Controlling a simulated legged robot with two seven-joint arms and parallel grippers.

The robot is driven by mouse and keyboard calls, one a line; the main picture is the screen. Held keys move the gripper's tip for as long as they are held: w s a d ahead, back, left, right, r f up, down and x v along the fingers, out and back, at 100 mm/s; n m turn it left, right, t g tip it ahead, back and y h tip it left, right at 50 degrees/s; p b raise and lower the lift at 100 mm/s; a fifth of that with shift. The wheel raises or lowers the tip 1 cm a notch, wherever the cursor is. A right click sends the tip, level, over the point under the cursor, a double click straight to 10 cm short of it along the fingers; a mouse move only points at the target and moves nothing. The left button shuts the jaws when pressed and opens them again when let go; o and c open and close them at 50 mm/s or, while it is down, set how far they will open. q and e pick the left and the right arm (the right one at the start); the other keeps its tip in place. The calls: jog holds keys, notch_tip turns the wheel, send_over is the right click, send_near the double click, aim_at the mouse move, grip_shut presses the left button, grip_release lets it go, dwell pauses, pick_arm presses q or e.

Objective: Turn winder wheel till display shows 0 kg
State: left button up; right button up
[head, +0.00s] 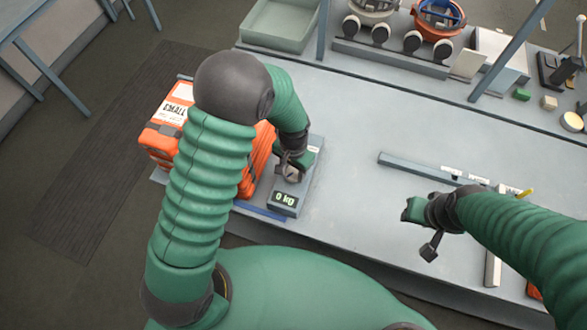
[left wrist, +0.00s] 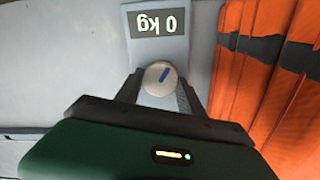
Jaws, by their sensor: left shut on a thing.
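The display (head: 285,199) sits at the front of a grey scale unit on the bench and reads 0 kg. It also shows upside down in the left wrist view (left wrist: 160,22), with the same reading. The winder wheel (left wrist: 160,77) is a small round pale knob with a blue mark, just beside the display. My left gripper (head: 290,172) is over the unit, its fingers on both sides of the wheel and shut on it. My right gripper (head: 430,247) hangs over the front part of the bench, away from the unit; its finger gap is unclear.
An orange case (head: 165,130) stands on the left of the bench, close beside my left gripper. A long grey bar (head: 420,168) and a white strip (head: 493,250) lie near my right arm. Helmets (head: 438,18) stand on a rack at the back. The bench middle is clear.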

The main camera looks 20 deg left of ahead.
aim_at(294, 171)
pick_arm(q)
jog(key=n+p, duration=0.1)
jog(key=n, duration=0.5)
jog(key=shift+w, duration=0.15)
jog(key=shift+n, duration=0.3)
jog(key=o, duration=1.4)
jog(key=shift+c, duration=0.2)
notch_tip(294, 171, up, 17)
jog(key=b, duration=0.1)
jog(key=shift+f+b, duration=0.15)
jog(key=shift+b, duration=0.2)
